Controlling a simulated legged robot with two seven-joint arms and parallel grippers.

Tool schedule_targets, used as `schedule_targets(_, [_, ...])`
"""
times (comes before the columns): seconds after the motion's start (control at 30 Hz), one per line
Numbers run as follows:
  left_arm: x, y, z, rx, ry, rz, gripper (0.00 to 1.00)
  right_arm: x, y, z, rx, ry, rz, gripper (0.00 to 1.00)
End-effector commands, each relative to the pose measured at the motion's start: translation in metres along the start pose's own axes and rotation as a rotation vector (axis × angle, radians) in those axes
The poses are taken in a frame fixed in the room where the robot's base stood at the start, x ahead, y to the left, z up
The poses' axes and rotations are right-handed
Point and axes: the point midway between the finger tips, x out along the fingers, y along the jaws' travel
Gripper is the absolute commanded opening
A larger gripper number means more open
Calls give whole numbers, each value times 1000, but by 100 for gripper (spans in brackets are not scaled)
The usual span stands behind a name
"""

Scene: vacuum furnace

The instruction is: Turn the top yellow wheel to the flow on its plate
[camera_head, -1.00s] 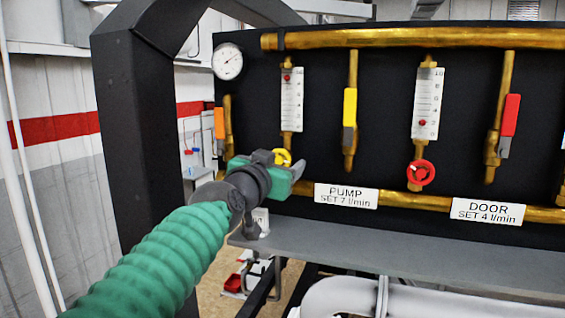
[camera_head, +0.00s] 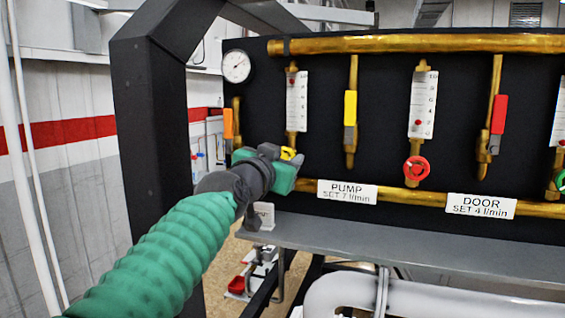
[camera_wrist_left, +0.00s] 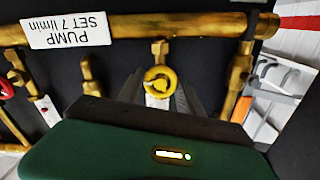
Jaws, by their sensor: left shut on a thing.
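The yellow wheel (camera_head: 288,153) sits at the foot of the left flow meter (camera_head: 296,101), partly hidden behind my left gripper (camera_head: 282,168). In the left wrist view the wheel (camera_wrist_left: 159,80) lies between the two dark fingers of the gripper (camera_wrist_left: 158,98), which is shut on it. The meter's red float (camera_head: 292,83) stands high in the tube, around 8 to 9; the exact reading is too small to tell. The plate (camera_head: 347,192) to the right reads PUMP, SET 7 l/min; it is upside down in the wrist view (camera_wrist_left: 67,28). My right gripper is out of view.
A red wheel (camera_head: 416,168) and a DOOR plate (camera_head: 480,206), SET 4 l/min, are to the right. Lever valves with yellow (camera_head: 350,108), red (camera_head: 499,114) and orange (camera_head: 228,124) handles hang nearby. A grey shelf (camera_head: 400,254) runs below; a black frame post (camera_head: 158,160) stands left.

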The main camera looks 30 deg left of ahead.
Motion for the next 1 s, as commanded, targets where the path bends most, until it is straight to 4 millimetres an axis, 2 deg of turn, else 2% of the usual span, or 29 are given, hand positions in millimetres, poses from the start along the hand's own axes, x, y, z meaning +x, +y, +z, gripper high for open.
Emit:
schedule_targets(0.03, [3, 3, 12, 28, -12, 3, 3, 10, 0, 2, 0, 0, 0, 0])
schedule_targets(0.4, [4, 2, 14, 342, -14, 6, 3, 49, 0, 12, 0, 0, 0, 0])
schedule_targets(0.7, [4, 0, 11, 626, -14, 7, 3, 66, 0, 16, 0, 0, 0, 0])
schedule_targets(1.0, [4, -2, 9, 866, -14, 8, 3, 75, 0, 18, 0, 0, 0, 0])
